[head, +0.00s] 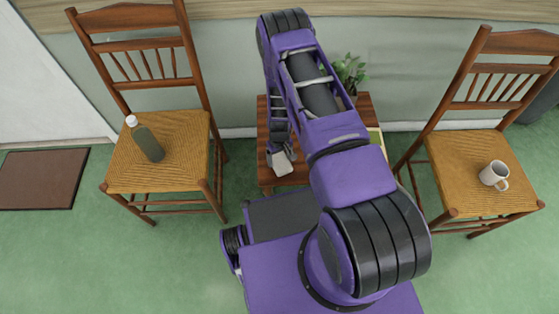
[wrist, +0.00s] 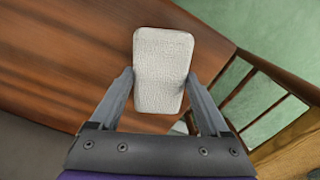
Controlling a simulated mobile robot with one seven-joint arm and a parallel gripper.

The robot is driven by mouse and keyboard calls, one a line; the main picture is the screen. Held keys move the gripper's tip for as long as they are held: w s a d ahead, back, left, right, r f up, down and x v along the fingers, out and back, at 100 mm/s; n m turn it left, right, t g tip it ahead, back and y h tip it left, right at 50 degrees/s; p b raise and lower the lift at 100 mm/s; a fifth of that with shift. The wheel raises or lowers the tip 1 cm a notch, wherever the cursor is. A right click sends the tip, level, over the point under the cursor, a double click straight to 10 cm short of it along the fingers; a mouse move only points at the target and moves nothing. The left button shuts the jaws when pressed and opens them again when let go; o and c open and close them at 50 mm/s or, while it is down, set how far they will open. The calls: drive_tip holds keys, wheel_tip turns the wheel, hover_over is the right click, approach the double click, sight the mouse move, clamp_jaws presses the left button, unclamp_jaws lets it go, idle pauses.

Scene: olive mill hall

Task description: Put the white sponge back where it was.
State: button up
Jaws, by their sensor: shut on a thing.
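The white sponge (wrist: 162,70) is a pale, textured block with rounded corners. In the wrist view my gripper (wrist: 160,85) is shut on its two long sides, and the sponge is over the wooden tabletop (wrist: 70,60). In the head view the sponge (head: 283,163) shows at the end of my gripper (head: 282,152), over the front left part of the small wooden table (head: 264,130). I cannot tell whether the sponge touches the tabletop. My arm hides most of the table.
A chair (head: 175,130) with a dark green bottle (head: 150,145) stands left of the table. A chair (head: 450,160) with a white mug (head: 494,174) stands right. A potted plant (head: 350,70) is at the table's back. A yellowish item (head: 376,138) shows partly behind my arm.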

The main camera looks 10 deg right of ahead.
sight(279, 160)
drive_tip(key=shift+f, duration=0.55)
drive_tip(key=shift+f, duration=0.2)
drive_tip(key=o, duration=1.2)
drive_tip(key=shift+c, duration=0.2)
drive_tip(key=shift+r, duration=0.1)
wheel_tip(279, 160, up, 12)
drive_tip(key=p, duration=0.2)
drive_tip(key=shift+r, duration=0.15)
